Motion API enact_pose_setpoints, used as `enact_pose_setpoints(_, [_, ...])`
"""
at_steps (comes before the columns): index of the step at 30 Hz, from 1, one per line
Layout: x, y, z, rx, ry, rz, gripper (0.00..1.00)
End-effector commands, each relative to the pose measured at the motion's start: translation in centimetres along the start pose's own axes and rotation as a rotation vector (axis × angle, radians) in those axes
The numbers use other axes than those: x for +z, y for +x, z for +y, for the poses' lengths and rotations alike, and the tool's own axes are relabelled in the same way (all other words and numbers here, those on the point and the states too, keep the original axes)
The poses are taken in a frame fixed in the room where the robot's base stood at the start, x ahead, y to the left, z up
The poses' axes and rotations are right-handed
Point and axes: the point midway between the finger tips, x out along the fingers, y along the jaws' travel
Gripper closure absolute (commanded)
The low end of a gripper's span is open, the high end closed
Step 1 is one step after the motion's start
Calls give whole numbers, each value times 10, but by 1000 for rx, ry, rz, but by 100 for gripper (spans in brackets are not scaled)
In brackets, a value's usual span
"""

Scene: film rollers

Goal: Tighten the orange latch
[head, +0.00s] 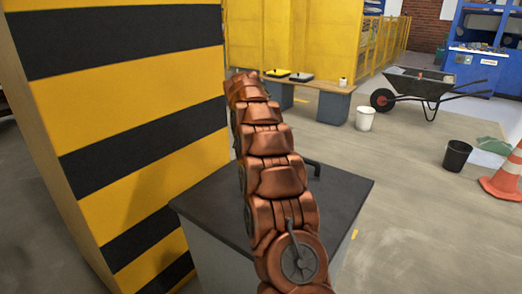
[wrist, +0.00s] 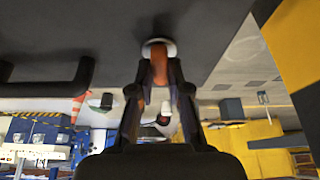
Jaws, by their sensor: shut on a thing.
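The orange latch (wrist: 159,66) shows in the wrist view below a pale round mount (wrist: 158,46) on a dark flat surface (wrist: 100,35). My gripper (wrist: 160,78) has one dark finger on each side of the latch and is shut on it. Part of the latch is hidden between the fingers. In the head view my own copper-coloured arm reaches over a grey cabinet with a dark top (head: 335,195); my gripper and the latch are hidden there.
A black bar handle (wrist: 45,88) is beside my gripper, and also shows on the cabinet top (head: 312,164). A yellow-and-black striped block (head: 130,120) stands close on the left. A wheelbarrow (head: 420,84), black bucket (head: 457,155) and orange cone (head: 508,175) stand on the floor.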

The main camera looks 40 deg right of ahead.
Motion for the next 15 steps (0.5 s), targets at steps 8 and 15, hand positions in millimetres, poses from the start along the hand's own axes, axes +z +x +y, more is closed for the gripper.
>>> enact_pose_setpoints(8, [0,0,0,1,3,0,100])
enact_pose_setpoints(15, [0,0,0,1,2,0,69])
